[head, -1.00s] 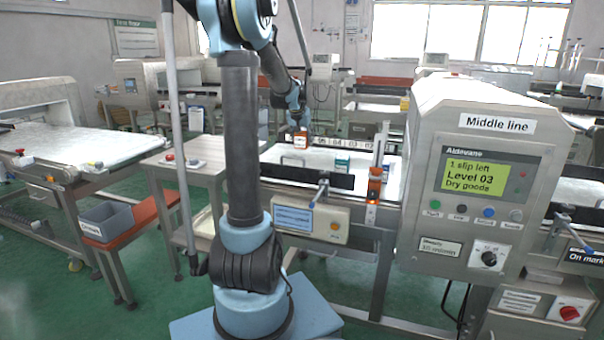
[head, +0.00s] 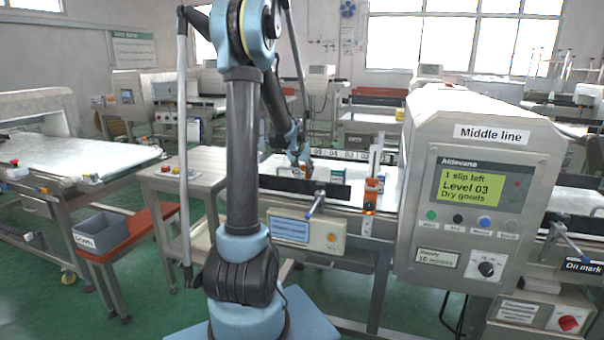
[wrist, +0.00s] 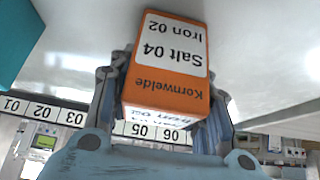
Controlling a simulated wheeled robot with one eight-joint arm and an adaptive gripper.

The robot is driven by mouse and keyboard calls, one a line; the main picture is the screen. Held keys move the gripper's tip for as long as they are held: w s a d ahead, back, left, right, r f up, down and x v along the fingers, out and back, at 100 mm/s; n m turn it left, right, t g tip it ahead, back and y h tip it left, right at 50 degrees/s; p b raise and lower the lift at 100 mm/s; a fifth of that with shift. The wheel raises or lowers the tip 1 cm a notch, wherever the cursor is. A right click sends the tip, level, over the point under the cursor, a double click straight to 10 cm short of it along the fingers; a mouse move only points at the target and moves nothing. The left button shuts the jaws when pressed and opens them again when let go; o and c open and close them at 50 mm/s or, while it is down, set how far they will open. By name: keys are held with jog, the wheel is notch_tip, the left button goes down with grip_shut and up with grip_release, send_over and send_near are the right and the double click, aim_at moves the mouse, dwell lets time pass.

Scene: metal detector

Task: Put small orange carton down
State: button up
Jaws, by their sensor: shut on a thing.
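In the head view my gripper (head: 302,168) is low over the white belt (head: 388,176) of the middle line, where the carton is mostly hidden. The white belt surface (wrist: 255,50) lies close behind the carton in the wrist view. I cannot tell whether they touch.
A numbered strip (head: 341,154) runs along the belt's far side. A teal object (wrist: 12,40) is at the wrist view's upper left corner. An orange post (head: 371,190) and the grey detector housing (head: 480,190) stand to the right. A dark rail (head: 290,186) edges the belt's near side.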

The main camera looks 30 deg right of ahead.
jog(key=shift+f, duration=0.15)
jog(key=o, duration=1.1)
jog(key=v, duration=1.2)
